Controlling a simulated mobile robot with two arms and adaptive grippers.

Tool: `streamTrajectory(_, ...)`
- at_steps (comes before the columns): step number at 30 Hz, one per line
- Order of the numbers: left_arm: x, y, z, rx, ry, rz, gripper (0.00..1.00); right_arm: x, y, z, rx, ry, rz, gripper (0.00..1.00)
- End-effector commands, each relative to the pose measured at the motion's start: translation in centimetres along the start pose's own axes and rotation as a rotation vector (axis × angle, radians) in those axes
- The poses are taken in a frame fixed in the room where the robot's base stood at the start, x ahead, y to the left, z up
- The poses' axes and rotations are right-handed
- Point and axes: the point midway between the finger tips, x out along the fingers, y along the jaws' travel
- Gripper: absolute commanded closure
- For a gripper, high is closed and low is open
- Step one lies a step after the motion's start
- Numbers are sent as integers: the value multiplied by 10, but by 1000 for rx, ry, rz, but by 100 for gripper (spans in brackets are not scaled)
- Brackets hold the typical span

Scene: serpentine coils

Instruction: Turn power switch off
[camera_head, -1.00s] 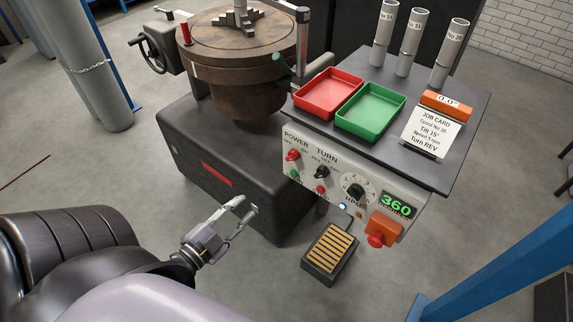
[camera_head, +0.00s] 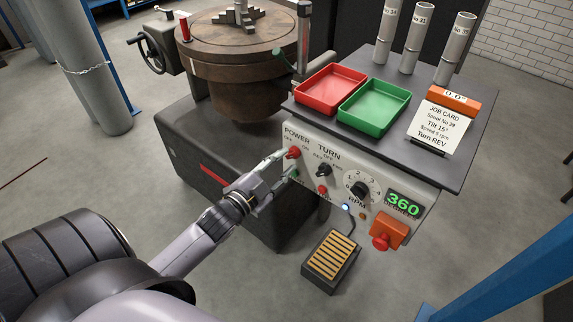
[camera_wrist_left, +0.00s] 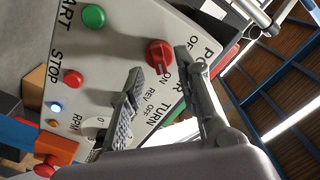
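The red power switch (camera_head: 294,152) is a knob at the upper left of the grey control panel (camera_head: 330,207), under the label POWER with OFF and ON marks. It also shows in the left wrist view (camera_wrist_left: 159,53). I cannot tell surely which mark it points to. My left gripper (camera_head: 287,166) is open at the panel's left end, close to the knob. In the left wrist view, its fingers (camera_wrist_left: 163,72) are spread, one on each side of the knob. Whether they touch it is unclear. My right gripper is not in view.
Beside the power switch are the black TURN switch (camera_head: 324,170), a green button (camera_wrist_left: 93,16), a red button (camera_head: 323,190) and the RPM dial (camera_head: 360,190). An orange box with a red button (camera_head: 381,242) hangs at the right. A pedal (camera_head: 331,261) lies on the floor.

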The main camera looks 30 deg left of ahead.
Motion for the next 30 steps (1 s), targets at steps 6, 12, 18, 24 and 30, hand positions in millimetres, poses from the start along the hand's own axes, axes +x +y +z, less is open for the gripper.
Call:
streamTrajectory(6,17,0,1,1,0,0,69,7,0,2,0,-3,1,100)
streamTrajectory(12,19,0,0,0,-1,1,69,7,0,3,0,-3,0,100)
streamTrajectory(18,18,0,0,0,-1,1,76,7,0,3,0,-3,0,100)
streamTrajectory(24,18,0,0,0,-1,1,90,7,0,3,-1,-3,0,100)
streamTrajectory(30,18,0,0,0,-1,1,100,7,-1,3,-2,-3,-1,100)
